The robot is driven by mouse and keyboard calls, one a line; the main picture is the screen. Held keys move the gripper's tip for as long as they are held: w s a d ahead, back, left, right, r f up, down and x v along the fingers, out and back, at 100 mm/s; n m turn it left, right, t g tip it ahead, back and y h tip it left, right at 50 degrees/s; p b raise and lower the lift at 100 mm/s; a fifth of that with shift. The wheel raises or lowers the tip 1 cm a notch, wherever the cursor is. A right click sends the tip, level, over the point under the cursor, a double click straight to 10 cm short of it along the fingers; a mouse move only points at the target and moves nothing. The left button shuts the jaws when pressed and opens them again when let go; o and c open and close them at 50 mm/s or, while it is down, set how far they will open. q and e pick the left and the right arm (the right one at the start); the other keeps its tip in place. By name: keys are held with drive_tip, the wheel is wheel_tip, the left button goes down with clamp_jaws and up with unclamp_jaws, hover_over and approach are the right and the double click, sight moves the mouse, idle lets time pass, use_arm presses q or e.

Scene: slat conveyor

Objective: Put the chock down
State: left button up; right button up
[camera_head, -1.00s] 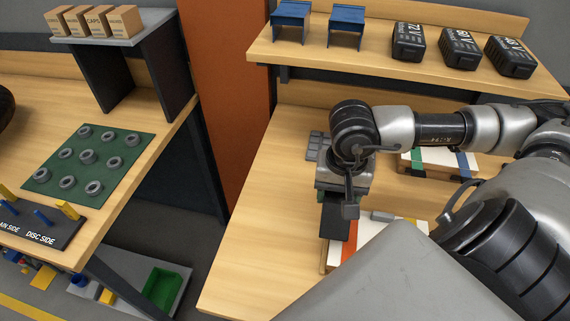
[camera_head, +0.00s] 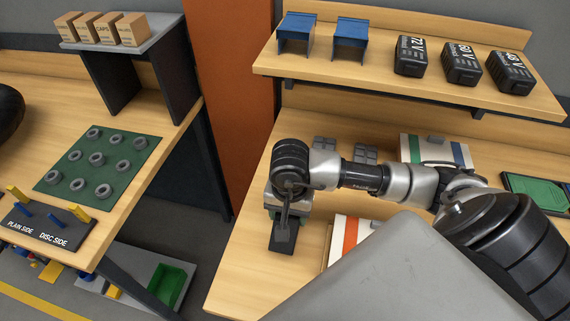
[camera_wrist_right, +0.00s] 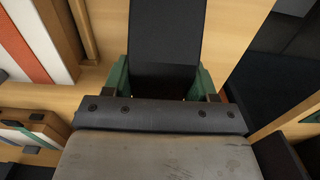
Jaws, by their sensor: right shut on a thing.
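The chock (camera_head: 283,239) is a flat black block. My right gripper (camera_head: 287,222) is shut on it from above, near the left front part of the wooden bench top (camera_head: 235,285). In the right wrist view, the chock (camera_wrist_right: 166,35) is a dark slab between the green fingers of my right gripper (camera_wrist_right: 163,80), with bare wood on both sides of its far end. Whether its underside touches the bench cannot be told. My left gripper is not in view.
A white case with an orange stripe (camera_head: 350,233) lies just right of the chock. A striped white case (camera_head: 428,150) and a green tray (camera_head: 537,192) are farther right. Dark batteries (camera_head: 461,65) stand on the shelf above. The bench's left edge is close by.

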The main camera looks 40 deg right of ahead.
drive_tip(key=shift+w+a+f, duration=0.25)
drive_tip(key=shift+a+f, duration=0.1)
drive_tip(key=shift+a, duration=0.05)
wheel_tip(320, 180, down, 3)
drive_tip(key=shift+f+p, duration=0.2)
drive_tip(key=shift+p, duration=0.6)
drive_tip(key=shift+f, duration=0.2)
drive_tip(key=shift+f, duration=0.1)
drive_tip(key=shift+f+b, duration=0.15)
drive_tip(key=shift+b, duration=0.15)
drive_tip(key=o, duration=1.1)
drive_tip(key=shift+o, duration=0.2)
drive_tip(key=shift+r, duration=0.2)
